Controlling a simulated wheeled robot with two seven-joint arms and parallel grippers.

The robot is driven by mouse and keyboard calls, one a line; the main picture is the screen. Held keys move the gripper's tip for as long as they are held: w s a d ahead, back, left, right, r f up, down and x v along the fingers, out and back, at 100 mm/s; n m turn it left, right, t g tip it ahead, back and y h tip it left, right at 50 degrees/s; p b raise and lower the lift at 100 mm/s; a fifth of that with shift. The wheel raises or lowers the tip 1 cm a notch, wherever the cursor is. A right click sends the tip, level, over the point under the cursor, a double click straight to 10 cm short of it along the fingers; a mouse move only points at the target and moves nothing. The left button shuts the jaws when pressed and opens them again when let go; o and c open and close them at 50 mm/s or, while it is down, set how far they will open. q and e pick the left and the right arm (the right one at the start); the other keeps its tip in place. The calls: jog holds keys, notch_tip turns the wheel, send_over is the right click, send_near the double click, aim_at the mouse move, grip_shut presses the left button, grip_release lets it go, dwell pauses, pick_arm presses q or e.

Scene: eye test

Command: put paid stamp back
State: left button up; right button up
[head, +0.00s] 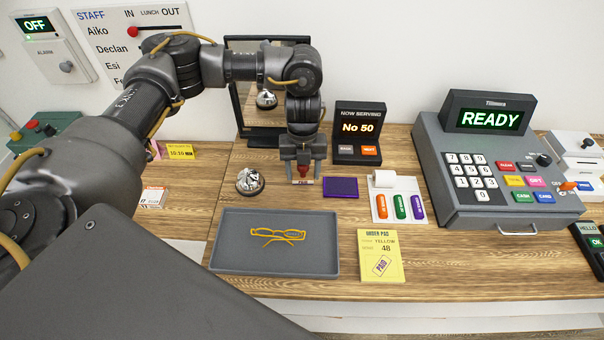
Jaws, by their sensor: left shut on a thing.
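The paid stamp (303,173) has a red handle and a small label at its base. My left gripper (303,168) points down and is shut on the stamp's handle, near the middle of the counter. I cannot tell whether the stamp's base touches the counter. A purple ink pad (341,187) lies just to the right of the stamp. My right gripper is not in view.
A grey tray (228,256) holds yellow glasses (278,235). A silver bell (250,180) stands left of the stamp. A No 50 display (358,133) stands behind the pad. A marker card (398,203) and cash register (495,165) are to the right.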

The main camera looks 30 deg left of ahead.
aim_at(302, 175)
pick_arm(q)
jog(key=shift+w+a+f, duration=0.2)
jog(key=shift+f, duration=0.2)
jog(key=shift+w+a+f, duration=0.15)
jog(key=shift+w+f, duration=0.05)
jog(key=shift+f, duration=0.15)
notch_tip(302, 175, down, 2)
jog(key=shift+f+p, duration=0.1)
jog(key=shift+p, duration=0.45)
jog(key=shift+w+f, duration=0.1)
jog(key=shift+f, duration=0.35)
jog(key=shift+f, duration=0.2)
jog(key=o, duration=0.8)
jog(key=shift+r, duration=0.15)
